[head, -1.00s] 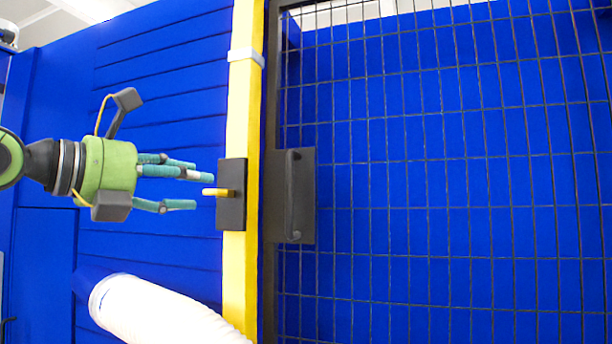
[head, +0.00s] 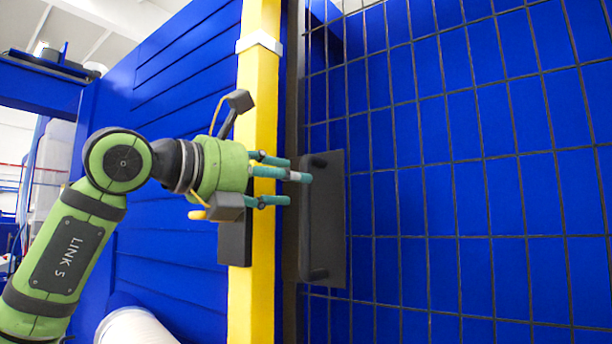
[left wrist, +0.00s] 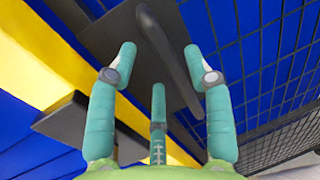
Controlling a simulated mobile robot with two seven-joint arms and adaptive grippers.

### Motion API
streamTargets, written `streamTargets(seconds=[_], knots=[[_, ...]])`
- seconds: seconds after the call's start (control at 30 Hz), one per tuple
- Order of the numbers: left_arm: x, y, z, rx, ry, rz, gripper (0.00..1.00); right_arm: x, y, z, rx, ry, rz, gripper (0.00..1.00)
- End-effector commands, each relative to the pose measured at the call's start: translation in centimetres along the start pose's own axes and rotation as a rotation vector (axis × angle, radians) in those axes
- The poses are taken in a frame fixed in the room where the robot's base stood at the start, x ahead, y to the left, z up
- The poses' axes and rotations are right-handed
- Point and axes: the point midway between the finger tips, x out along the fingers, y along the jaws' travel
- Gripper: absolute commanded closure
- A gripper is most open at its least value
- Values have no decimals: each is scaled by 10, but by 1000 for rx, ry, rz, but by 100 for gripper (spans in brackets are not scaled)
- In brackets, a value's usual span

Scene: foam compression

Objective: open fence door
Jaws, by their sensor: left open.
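The fence door (head: 450,200) is a dark wire mesh in a dark frame. A dark plate with a bar handle (head: 306,240) is on its left edge. My left gripper (head: 293,181) has three teal fingers, open, with tips at the upper part of the handle. In the left wrist view, the handle bar (left wrist: 168,50) runs between the open fingers (left wrist: 160,62); contact cannot be told. The latch plate (head: 235,245) on the yellow post (head: 258,100) is partly hidden behind my gripper, with a yellow knob (head: 192,214) at its left. My right gripper is out of view.
A blue slatted wall (head: 170,240) stands left of the post. A white ribbed hose (head: 135,328) is at the bottom left. Shelving and a white tank (head: 55,160) show at the far left. Beyond the mesh is a blue wall.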

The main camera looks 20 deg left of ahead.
Motion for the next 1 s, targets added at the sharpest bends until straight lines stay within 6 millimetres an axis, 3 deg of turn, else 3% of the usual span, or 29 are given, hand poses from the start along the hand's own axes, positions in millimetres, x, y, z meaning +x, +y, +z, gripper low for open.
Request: streamTargets(seconds=[0.23, 0.57, 0.6, 0.7, 1.0], knots=[[32, 0, 1, -1, 3, -1, 49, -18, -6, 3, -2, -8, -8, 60], [37, 0, -1, 0, 2, -1, 49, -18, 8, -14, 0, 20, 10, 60], [37, 0, -1, 0, 1, -1, 57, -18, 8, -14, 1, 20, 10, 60], [37, 0, -1, 0, 1, -1, 97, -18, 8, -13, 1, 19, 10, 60], [37, -1, -1, 0, 1, -1, 100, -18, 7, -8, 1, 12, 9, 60]])
